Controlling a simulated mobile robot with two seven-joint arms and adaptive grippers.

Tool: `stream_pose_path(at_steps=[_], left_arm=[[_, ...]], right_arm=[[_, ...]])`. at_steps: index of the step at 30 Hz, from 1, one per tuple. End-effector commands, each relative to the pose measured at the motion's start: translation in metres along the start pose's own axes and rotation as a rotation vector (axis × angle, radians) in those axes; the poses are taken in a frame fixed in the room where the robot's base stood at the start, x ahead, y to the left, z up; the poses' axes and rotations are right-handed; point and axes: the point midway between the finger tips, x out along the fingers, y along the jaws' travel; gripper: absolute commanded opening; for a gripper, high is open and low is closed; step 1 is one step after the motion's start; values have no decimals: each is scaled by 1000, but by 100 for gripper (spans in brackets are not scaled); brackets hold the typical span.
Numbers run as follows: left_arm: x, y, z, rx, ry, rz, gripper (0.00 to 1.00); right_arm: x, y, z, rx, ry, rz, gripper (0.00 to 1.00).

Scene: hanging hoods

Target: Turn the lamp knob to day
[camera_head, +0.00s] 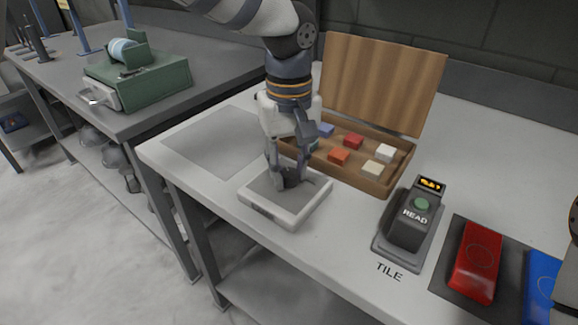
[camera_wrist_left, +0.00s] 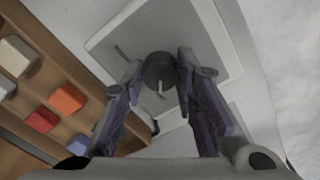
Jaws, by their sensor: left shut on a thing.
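A low white box with a grey top (camera_head: 318,198) sits near the front edge of the light table. A dark round knob (camera_wrist_left: 159,68) stands on the box's top (camera_wrist_left: 215,45); a light pointer line on it points toward the bottom of the wrist view. A short dark mark shows on the top, left of the knob in that view. My left gripper (camera_head: 292,175) reaches down from above and is shut on the knob, one finger on each side. No day label is readable. My right gripper is not in view.
An open wooden case (camera_head: 372,184) with coloured blocks stands close behind the box. A READ device (camera_head: 407,230) is to the right, with a red case (camera_head: 477,262) and a blue case (camera_head: 540,285) beyond. A grey mat (camera_head: 205,140) lies left. A green machine (camera_head: 150,90) stands on another bench.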

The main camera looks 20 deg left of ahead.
Motion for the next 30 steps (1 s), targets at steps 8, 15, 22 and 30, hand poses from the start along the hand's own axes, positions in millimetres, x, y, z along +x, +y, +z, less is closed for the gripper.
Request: stream_pose_path(at_steps=[8,15,22,30], left_arm=[[-1,-1,0,58,2,-2,0],[-2,-1,0,229,4,-2,0],[0,-1,0,446,0,-2,0],[1,-1,0,680,-2,-2,0]], right_arm=[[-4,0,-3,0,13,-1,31],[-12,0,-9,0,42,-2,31],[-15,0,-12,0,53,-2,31],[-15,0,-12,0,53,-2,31]])
